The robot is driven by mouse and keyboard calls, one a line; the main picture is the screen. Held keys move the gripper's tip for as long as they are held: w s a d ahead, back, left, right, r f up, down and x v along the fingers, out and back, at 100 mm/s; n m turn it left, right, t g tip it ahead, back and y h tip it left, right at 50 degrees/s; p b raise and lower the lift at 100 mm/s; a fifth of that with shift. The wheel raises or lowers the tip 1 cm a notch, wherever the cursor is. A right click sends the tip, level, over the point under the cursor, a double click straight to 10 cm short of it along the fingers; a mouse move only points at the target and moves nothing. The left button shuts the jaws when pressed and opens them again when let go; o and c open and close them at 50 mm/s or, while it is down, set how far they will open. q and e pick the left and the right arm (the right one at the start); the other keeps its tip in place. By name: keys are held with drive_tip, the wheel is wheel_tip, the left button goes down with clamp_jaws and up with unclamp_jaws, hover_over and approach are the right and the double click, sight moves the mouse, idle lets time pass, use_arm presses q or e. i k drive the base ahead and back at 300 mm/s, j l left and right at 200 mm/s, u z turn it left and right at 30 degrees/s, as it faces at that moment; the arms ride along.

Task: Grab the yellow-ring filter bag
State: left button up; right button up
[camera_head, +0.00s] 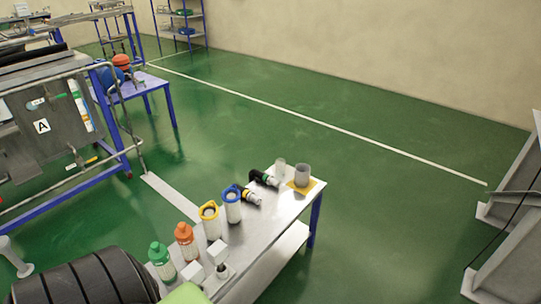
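The yellow-ring filter bag (211,224) stands upright on the long grey table (262,235), in a row of similar items. It has a white body with a yellow ring on top. A blue-ring filter bag (232,207) stands just behind it. An orange-topped one (186,243) and a green-topped one (161,263) stand in front of it, toward the lower left. Neither of my grippers is in view.
A black ribbed object (85,285) fills the lower left. Green floor right of the table is clear.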

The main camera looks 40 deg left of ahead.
sight(209, 213)
drive_tip(key=i+u, duration=0.2)
drive_tip(key=i, duration=0.3)
drive_tip(key=i+l+u, duration=0.2)
drive_tip(key=i, duration=0.3)
drive_tip(key=i+l+u, duration=0.2)
drive_tip(key=i, duration=0.3)
